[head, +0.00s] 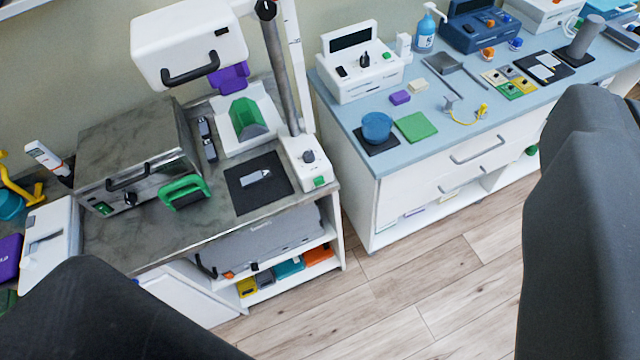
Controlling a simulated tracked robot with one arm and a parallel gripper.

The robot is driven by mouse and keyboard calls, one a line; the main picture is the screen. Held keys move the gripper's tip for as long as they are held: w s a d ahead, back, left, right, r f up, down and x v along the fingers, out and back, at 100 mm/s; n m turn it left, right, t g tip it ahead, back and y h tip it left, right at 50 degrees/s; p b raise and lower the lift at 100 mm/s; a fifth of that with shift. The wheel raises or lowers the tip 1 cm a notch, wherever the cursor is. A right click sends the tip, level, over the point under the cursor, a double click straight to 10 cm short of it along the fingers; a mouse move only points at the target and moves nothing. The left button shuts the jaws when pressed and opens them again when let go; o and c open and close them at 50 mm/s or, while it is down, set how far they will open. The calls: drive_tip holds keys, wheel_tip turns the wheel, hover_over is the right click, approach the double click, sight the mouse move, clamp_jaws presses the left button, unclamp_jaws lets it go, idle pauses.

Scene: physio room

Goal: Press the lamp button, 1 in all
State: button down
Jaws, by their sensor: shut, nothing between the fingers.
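The lamp has a white box-shaped head (188,42) with a dark handle, on a grey pole (276,75). Its white base (300,160) stands at the front right corner of the grey marbled worktop. The base bears a dark knob (308,156) and a green button (319,181) on its front edge.
A metal-topped box (140,150), a green handle (185,191) and a black mat (245,195) with a small grey piece are on the worktop. A blue-topped counter (352,120) with several devices stands to the right. Wooden floor (400,285) in front is clear.

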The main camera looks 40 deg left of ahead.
idle(0.8)
wheel_tip(320, 180, up, 6)
drive_tip(key=p, duration=0.6)
